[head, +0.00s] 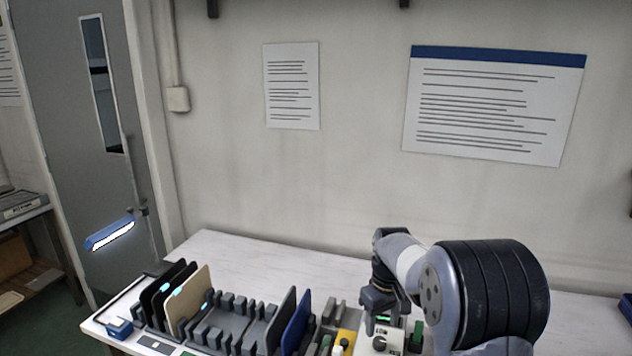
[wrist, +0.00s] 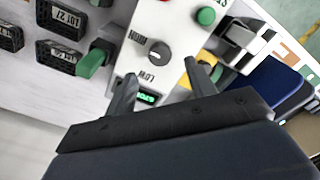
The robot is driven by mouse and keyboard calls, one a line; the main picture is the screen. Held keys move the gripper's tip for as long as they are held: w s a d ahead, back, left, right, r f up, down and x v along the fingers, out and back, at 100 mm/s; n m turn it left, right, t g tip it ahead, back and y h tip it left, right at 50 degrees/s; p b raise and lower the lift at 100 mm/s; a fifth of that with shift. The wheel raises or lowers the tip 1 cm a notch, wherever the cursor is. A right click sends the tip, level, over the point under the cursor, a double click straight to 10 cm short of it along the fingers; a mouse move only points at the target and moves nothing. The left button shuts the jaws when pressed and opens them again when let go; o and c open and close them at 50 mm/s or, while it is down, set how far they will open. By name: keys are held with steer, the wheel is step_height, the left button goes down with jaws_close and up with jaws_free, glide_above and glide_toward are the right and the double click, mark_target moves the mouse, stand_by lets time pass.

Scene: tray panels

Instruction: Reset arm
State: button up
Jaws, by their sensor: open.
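My gripper (head: 378,302) is in the head view at the lower right, above the white control box (head: 391,337). In the wrist view my gripper (wrist: 158,78) has its two dark fingers spread apart, with nothing between them but the control box behind. The box (wrist: 180,20) has a grey knob (wrist: 160,53) between the words HIGH and LOW, a round green button (wrist: 206,16) and a small lit green display (wrist: 146,98). The display is close beside one finger in the picture. Whether the fingers touch the box cannot be told.
A grey slotted rack (head: 222,328) on the white table (head: 240,250) holds black panels (head: 160,292), a beige panel (head: 188,302) and a blue panel (head: 297,322). A yellow block (head: 345,341) stands beside the box. Dark lot-labelled blocks (wrist: 62,18) lie beyond it. The table's back is clear.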

mark_target(380, 340)
step_height(380, 340, up, 6)
steer(key=f, duration=0.1)
step_height(380, 340, down, 10)
steer(key=shift+f+p, duration=0.25)
steer(key=shift+p, duration=0.15)
steer(key=n, duration=0.5)
steer(key=shift+r+p, duration=0.1)
steer(key=shift+p, duration=0.2)
steer(key=n, duration=0.4)
steer(key=shift+p, duration=0.4)
steer(key=n+p, duration=0.1)
steer(key=n, duration=0.3)
steer(key=shift+n, duration=0.4)
steer(key=n+p, duration=0.1)
steer(key=n, duration=0.2)
steer(key=shift+n+p, duration=0.4)
steer(key=shift+r+n, duration=0.15)
steer(key=shift+n, duration=0.25)
steer(key=shift+r+b, duration=0.4)
steer(key=shift+r, duration=1.7)
